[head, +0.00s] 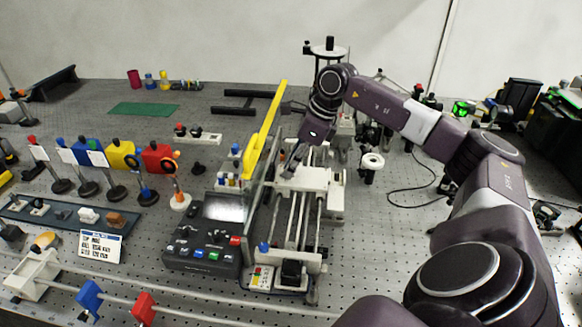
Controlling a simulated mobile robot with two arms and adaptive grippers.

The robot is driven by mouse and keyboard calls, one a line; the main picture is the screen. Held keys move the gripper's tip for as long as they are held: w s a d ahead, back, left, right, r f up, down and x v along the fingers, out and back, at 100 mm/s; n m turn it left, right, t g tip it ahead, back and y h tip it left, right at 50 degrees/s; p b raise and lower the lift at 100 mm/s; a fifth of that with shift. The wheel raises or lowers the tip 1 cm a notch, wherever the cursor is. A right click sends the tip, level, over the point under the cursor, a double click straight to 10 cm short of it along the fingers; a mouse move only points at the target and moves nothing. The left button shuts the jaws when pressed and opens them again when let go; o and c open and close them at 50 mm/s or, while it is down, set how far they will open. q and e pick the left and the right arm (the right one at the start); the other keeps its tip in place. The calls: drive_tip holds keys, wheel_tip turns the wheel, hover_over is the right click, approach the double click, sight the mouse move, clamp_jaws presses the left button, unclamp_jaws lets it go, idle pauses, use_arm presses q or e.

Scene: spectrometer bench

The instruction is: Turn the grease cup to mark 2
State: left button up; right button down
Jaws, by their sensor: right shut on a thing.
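My right gripper (293,160) reaches down to the white carriage (303,178) on the twin-rail slide of the bench instrument. Its fingers are shut on a small part at the carriage's left end, which seems to be the grease cup. The fingers and the wrist cover the cup, so its shape, its marks and its turn cannot be read. My left gripper is not in view.
A clear upright panel with a yellow top bar (264,128) stands close left of the gripper. A dark control box (205,245) with coloured buttons lies left of the rails (295,215). Several posts with coloured parts stand further left. A white handwheel (372,161) is to the right.

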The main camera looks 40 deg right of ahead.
drive_tip(key=c, duration=1.9)
unclamp_jaws()
drive_tip(key=v, duration=1.2)
drive_tip(key=shift+s, duration=0.1)
